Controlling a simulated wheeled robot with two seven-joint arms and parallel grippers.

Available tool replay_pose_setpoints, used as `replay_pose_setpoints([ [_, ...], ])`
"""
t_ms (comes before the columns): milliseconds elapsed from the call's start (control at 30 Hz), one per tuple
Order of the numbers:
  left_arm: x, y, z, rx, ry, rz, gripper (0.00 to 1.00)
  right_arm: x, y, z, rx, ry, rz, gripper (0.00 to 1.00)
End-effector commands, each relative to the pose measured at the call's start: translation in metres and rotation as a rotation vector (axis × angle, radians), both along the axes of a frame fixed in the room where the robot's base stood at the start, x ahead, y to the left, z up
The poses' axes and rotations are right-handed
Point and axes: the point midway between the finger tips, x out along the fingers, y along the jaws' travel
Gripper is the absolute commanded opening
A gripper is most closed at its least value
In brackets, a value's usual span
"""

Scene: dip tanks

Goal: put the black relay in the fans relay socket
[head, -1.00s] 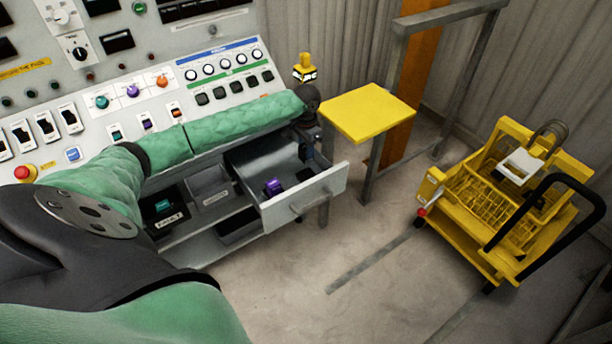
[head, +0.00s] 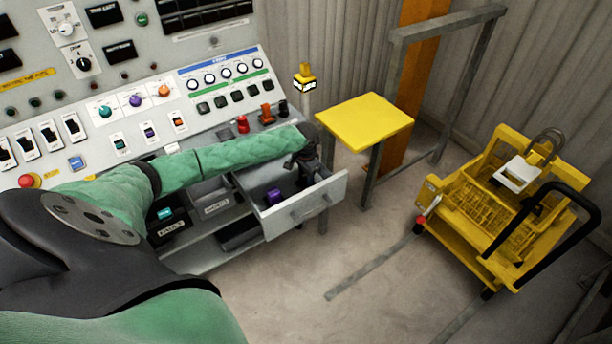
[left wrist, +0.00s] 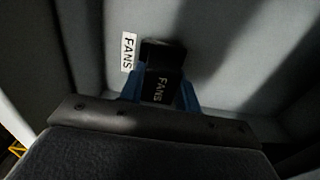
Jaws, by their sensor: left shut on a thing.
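The open grey drawer (head: 315,203) under the console holds a purple block (head: 274,196), and my left gripper (head: 306,180) reaches down into its right part. My right gripper is not in view.
The sloped console (head: 150,135) stands behind my left arm, with red (head: 243,124) and orange (head: 267,113) levers near the drawer. A yellow-topped stand (head: 365,120) is right of the drawer.

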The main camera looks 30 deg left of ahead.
Motion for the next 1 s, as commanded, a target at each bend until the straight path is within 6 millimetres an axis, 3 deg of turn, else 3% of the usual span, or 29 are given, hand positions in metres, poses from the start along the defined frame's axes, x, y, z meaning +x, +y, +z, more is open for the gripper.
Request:
replay_pose_setpoints([
  [200,0.000,0.000,-0.002,0.000,0.000,0.000,0.08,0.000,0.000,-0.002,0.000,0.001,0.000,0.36],
  [233,0.000,0.000,-0.002,0.000,0.000,0.000,0.36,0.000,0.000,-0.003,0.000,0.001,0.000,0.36],
  [333,0.000,0.000,-0.002,0.000,0.000,0.000,0.54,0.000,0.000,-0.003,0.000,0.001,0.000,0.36],
  [667,0.000,0.000,0.000,0.000,-0.001,0.000,0.54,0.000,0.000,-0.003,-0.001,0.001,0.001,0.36],
  [833,0.001,0.000,0.016,0.000,-0.003,0.001,0.54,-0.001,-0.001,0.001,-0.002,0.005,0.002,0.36],
  [1000,0.001,0.000,0.047,0.000,-0.003,-0.001,0.54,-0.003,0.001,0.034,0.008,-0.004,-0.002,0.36],
])
